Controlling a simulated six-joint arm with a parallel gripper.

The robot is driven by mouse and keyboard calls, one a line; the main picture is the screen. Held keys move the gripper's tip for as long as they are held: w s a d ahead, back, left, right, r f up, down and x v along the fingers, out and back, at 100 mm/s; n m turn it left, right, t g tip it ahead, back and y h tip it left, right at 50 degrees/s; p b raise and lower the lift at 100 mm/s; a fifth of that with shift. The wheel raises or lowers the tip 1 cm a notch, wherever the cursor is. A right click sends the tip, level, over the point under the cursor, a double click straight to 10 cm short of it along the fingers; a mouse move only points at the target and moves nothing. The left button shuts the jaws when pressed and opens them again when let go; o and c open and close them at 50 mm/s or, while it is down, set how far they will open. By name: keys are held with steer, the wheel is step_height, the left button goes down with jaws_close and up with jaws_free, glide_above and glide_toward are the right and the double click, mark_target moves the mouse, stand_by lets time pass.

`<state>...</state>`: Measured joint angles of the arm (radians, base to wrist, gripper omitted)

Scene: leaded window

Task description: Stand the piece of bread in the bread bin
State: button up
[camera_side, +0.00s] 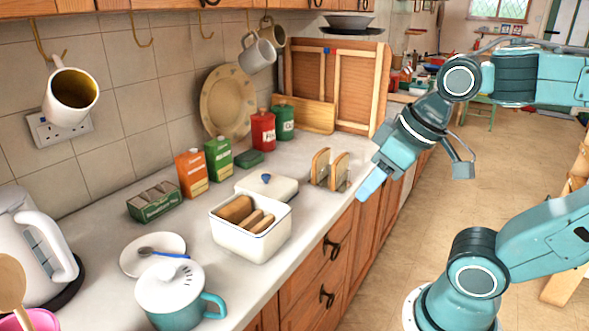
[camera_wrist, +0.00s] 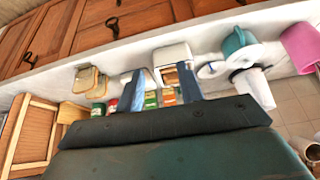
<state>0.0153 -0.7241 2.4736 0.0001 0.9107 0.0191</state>
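Two pieces of bread, one (camera_side: 320,165) and another (camera_side: 340,168), stand upright in a small metal rack on the counter. The rack's bread also shows in the wrist view (camera_wrist: 88,80). The white, open-topped bread bin (camera_side: 240,243) holds a loaf piece and slices; it also shows in the wrist view (camera_wrist: 172,53). My gripper (camera_side: 368,190) hangs in the air right of the rack, near the counter's front edge, apart from the bread. In the wrist view its two blue fingers (camera_wrist: 161,80) are spread with nothing held between them.
The bin's lid (camera_side: 268,186) lies behind it. A teal lidded pot (camera_side: 170,298), saucer (camera_side: 135,252) and kettle (camera_side: 25,235) stand left. Cartons (camera_side: 191,173) and red and green canisters (camera_side: 263,131) line the wall. Mugs (camera_side: 257,56) hang above.

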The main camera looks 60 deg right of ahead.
steer(key=w+d+r+m+g, duration=0.2)
steer(key=w+d+r+m, duration=0.25)
steer(key=w, duration=0.35)
steer(key=m+g, duration=0.4)
steer(key=m, duration=0.9)
glide_above(341, 156)
step_height(341, 156, down, 4)
steer(key=shift+s+d+f, duration=0.1)
steer(key=shift+s+f, duration=0.05)
steer(key=shift+f, duration=4.3)
steer(key=shift+f, duration=2.6)
